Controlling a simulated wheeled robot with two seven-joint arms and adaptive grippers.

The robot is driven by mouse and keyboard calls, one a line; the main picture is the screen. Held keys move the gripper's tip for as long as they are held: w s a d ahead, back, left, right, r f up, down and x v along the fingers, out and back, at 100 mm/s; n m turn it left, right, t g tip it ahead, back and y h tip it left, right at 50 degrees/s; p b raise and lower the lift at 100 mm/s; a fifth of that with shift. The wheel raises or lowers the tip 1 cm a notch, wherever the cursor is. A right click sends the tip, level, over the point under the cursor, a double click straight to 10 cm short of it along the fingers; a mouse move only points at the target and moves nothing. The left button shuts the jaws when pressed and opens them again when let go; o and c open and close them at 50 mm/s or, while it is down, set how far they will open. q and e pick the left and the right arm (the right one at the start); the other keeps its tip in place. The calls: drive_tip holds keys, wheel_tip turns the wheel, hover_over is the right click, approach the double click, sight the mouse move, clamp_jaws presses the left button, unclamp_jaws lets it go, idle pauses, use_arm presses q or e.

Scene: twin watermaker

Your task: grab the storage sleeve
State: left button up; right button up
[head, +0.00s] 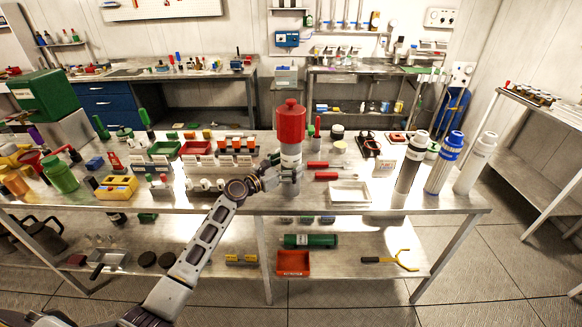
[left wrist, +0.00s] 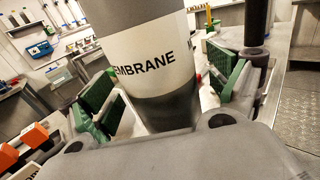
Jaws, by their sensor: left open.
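The storage sleeve appears to be the upright grey cylinder with a red cap (head: 290,122) and a white band, standing near the front of the steel bench. In the left wrist view the sleeve (left wrist: 145,70) fills the middle, and its band reads "EMBRANE", the first letter hidden. My left gripper (head: 287,176) is at the sleeve's lower part. In the left wrist view the green-padded fingers of the gripper (left wrist: 160,92) are open, one on each side of the sleeve, with gaps between pads and sleeve. My right gripper is not in view.
A white tray (head: 349,193) and red-handled tools (head: 327,176) lie right of the sleeve. Black, blue (head: 445,162) and white cylinders stand at the bench's right end. Small-part racks (head: 206,164) stand to the left. The lower shelf holds a green cylinder (head: 310,241) and red bin (head: 293,263).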

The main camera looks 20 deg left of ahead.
use_arm(q)
drive_tip(key=shift+w+d, duration=0.2)
drive_tip(key=shift+w, duration=0.2)
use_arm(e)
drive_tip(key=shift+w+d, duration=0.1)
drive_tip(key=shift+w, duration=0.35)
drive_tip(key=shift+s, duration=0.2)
